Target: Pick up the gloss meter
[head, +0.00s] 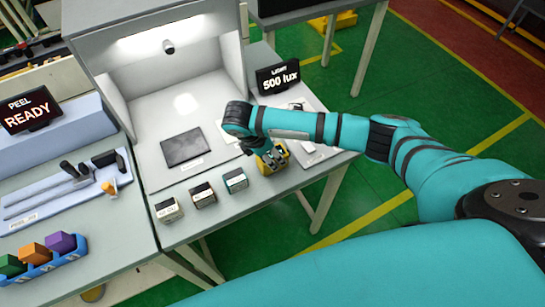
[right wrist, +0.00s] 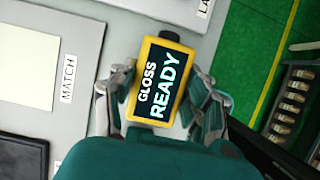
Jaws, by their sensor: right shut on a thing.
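The gloss meter (head: 272,160) is a yellow box with a dark screen, at the right front part of the grey table in the head view. In the right wrist view the gloss meter (right wrist: 158,82) reads "GLOSS READY". My right gripper (head: 262,152) reaches down onto it. In the right wrist view the fingers of my right gripper (right wrist: 160,105) lie on either side of the meter and are shut on it. I cannot tell whether the meter is clear of the table. My left gripper is not in view.
A light booth (head: 160,50) stands at the back, with a dark panel (head: 185,147) on its floor. Several small labelled blocks (head: 203,194) line the table's front. A "500 lux" display (head: 278,78) stands at the right. A blue tray (head: 45,262) of coloured blocks is at the left.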

